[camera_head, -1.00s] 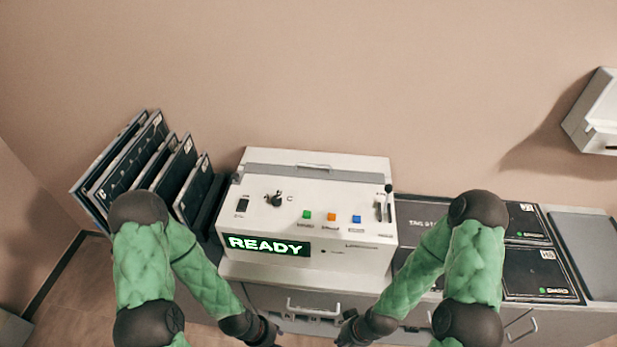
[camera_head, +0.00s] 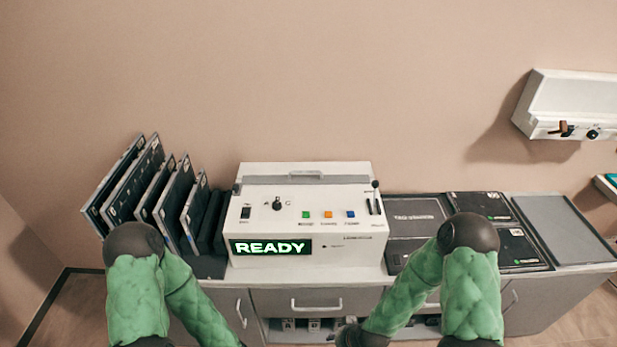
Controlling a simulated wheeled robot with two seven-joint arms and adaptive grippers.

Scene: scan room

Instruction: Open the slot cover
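The white scanner machine (camera_head: 350,222) stands on the counter, its green display reading READY. The slot cover (camera_head: 280,180) appears to be the grey strip along the back of its top, with a small handle (camera_head: 306,174) at its upper edge. It lies flat across the top and looks closed. My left arm hangs at the left, and its gripper is below the picture's bottom edge. My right gripper (camera_head: 350,337) is only partly seen at the bottom edge, below and in front of the machine, away from the cover. Its fingers cannot be made out.
Dark plates (camera_head: 128,190) stand in a rack left of the machine. Flat dark panels (camera_head: 415,215) and a grey tray (camera_head: 567,230) lie to the right. A white box (camera_head: 575,100) hangs on the right wall. A lever (camera_head: 375,195) stands up at the machine's right.

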